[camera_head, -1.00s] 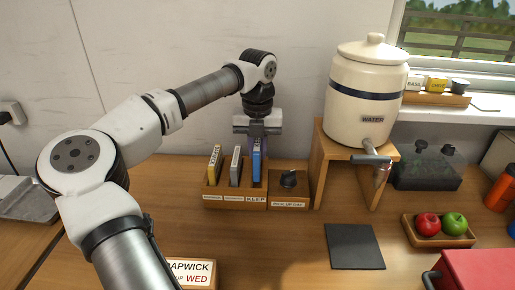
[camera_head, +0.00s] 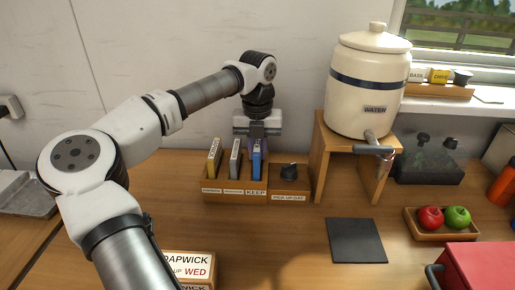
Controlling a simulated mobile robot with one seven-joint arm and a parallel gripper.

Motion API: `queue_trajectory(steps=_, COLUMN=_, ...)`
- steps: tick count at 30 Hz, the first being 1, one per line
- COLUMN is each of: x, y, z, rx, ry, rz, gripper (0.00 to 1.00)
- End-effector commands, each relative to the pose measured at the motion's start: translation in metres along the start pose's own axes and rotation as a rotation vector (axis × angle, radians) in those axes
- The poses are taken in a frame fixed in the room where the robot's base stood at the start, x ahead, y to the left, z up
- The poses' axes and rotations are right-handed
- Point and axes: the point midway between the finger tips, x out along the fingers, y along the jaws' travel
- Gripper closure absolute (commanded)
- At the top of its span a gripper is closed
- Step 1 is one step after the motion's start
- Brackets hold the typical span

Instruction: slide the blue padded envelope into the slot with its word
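The blue padded envelope (camera_head: 257,160) stands upright in the right-hand slot of a wooden rack (camera_head: 208,184), above the label KEEP (camera_head: 255,192). Its top is about level with the two envelopes beside it. My gripper (camera_head: 257,137) points down at the envelope's top edge. The fingers are small and partly hidden by the envelope, so I cannot tell whether they still grip it.
A box labelled PICK-UP DAY (camera_head: 289,190) with a dark knob adjoins the rack's right side. The water crock (camera_head: 366,90) stands on a wooden stand (camera_head: 325,160) further right. A sign reading WED (camera_head: 190,265) is in front. A dark mat (camera_head: 356,240) lies bare on the table.

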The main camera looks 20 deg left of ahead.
Motion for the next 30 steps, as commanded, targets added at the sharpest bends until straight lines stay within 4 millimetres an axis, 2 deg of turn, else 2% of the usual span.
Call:
queue_trajectory(steps=25, x=0.022, y=0.000, z=0.000, rx=0.000, ry=0.000, rz=0.000, gripper=1.00)
queue_trajectory(steps=26, x=0.021, y=0.000, z=0.000, rx=0.000, ry=0.000, rz=0.000, gripper=0.80)
queue_trajectory(steps=30, x=0.021, y=0.000, z=0.000, rx=0.000, ry=0.000, rz=0.000, gripper=0.62)
